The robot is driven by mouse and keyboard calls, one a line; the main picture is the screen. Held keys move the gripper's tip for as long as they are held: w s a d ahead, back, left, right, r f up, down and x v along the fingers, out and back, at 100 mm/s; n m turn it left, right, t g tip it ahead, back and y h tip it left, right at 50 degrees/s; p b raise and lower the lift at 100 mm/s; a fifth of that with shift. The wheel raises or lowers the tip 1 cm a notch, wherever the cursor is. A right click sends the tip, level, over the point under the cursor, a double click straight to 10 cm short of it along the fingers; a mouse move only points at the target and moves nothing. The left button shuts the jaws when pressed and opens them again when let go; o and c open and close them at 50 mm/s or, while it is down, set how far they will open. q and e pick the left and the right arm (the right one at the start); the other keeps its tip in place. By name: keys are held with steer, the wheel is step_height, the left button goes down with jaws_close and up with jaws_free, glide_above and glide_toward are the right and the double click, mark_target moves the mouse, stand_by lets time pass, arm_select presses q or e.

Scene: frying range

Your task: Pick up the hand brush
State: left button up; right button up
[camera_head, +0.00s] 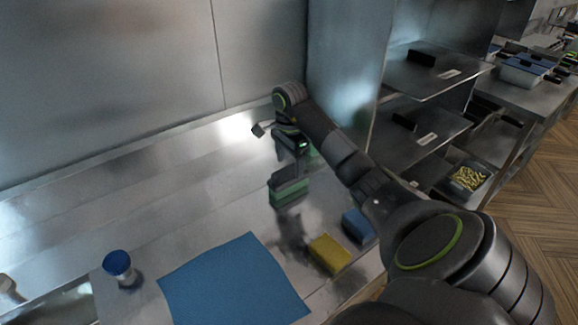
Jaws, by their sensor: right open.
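What appears to be the hand brush, a green block with a dark grey upper part (289,194), rests on the steel counter near the middle of the head view. My right arm reaches in from the lower right and bends down at the back of the counter. My right gripper (291,172) is open and points down just above the green block. Its fingers merge with the dark grey part, so I cannot tell whether they touch it.
A yellow sponge (329,254) and a blue sponge (357,225) lie in front of the brush. A blue cloth (235,285) lies at the front, with a blue-topped container (118,265) to its left. A steel wall rises behind; shelves (430,75) stand at the right.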

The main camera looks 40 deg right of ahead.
mark_target(289, 168)
step_height(289, 168, down, 4)
steer(key=shift+w+r+b, duration=0.1)
steer(key=shift+w+b, duration=0.05)
steer(key=shift+b, duration=0.95)
steer(key=shift+c, duration=0.6)
arm_select(q)
step_height(289, 168, down, 3)
steer(key=shift+r, duration=0.1)
arm_select(e)
steer(key=c, duration=1)
arm_select(q)
steer(key=shift+r, duration=0.1)
arm_select(e)
steer(key=shift+r, duration=0.15)
steer(key=shift+r+p, duration=0.6)
steer(key=shift+r, duration=0.05)
step_height(289, 168, up, 8)
steer(key=p, duration=0.7)
steer(key=shift+p, duration=0.4)
step_height(289, 168, down, 4)
steer(key=b, duration=0.4)
steer(key=shift+r, duration=0.1)
arm_select(q)
step_height(289, 168, up, 5)
steer(key=shift+f, duration=0.1)
arm_select(e)
steer(key=shift+r, duration=0.1)
